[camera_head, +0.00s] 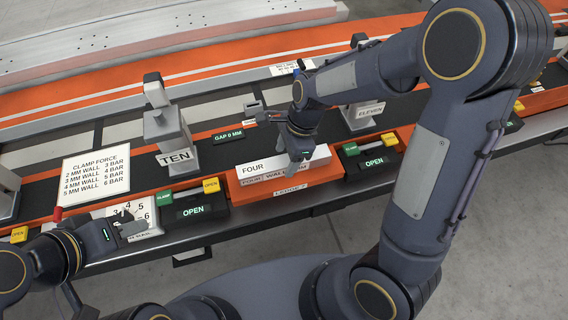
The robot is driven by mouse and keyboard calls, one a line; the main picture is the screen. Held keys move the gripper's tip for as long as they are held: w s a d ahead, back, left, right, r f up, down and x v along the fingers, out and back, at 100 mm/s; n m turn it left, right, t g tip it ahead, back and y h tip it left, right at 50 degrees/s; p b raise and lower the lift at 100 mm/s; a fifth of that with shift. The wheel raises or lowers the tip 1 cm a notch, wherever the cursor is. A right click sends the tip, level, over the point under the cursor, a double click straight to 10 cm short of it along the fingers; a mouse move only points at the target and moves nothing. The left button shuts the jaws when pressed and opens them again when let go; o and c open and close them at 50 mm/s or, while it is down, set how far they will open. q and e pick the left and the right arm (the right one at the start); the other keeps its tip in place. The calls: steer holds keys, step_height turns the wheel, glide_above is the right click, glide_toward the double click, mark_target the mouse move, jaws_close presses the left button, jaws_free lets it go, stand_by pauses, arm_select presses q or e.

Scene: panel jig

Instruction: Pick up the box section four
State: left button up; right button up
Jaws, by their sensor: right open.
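The box section four (258,168) is a white bar marked FOUR, lying on an orange ledge (316,182) at the middle of the bench. My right gripper (298,160) is open and points down at the right end of the bar. Its fingers hide part of that end, and I cannot tell whether they touch it. My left gripper (130,224) is at the lower left, over a small white dial plate (148,214), away from the bar. Its finger gap is too small to make out.
Clamp posts TEN (172,135) and ELEVEN (362,115) stand behind the ledge. Green and yellow clamp blocks with OPEN signs (193,211) (373,162) flank it. A clamp force sign (96,177) stands left. A GAP 0 MM display (228,136) is behind the bar.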

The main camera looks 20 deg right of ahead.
steer(key=shift+a+f, duration=0.1)
steer(key=shift+f, duration=0.2)
steer(key=c, duration=1.2)
steer(key=shift+r, duration=0.15)
steer(key=shift+c, duration=0.2)
